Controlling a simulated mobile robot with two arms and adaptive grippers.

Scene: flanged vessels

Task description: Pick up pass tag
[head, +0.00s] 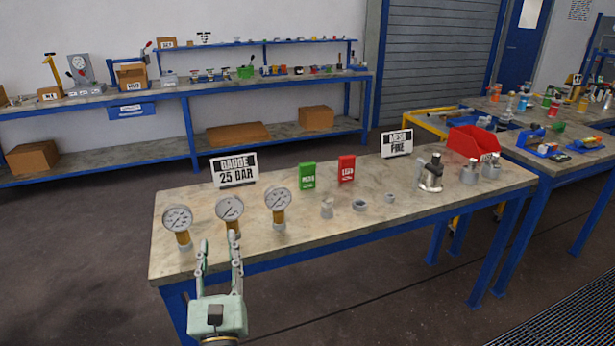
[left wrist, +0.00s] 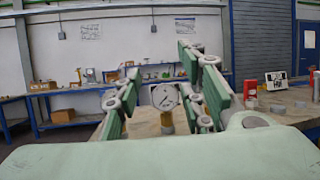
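A green tag (head: 307,176) stands upright on the workbench (head: 330,222), behind the gauges; its lettering is too small to read surely, but it looks like the pass tag. A red tag (head: 346,168) stands to its right. My left gripper (head: 219,252) is at the bench's front edge, left of and nearer than the green tag. Its fingers are apart with nothing between them. In the left wrist view the fingers (left wrist: 160,105) are also spread, with a gauge (left wrist: 164,97) showing beyond them. The green tag is not seen there. My right gripper is out of view.
Small grey fittings (head: 327,208), a metal vessel (head: 431,174) and a red bin (head: 473,142) are further right.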

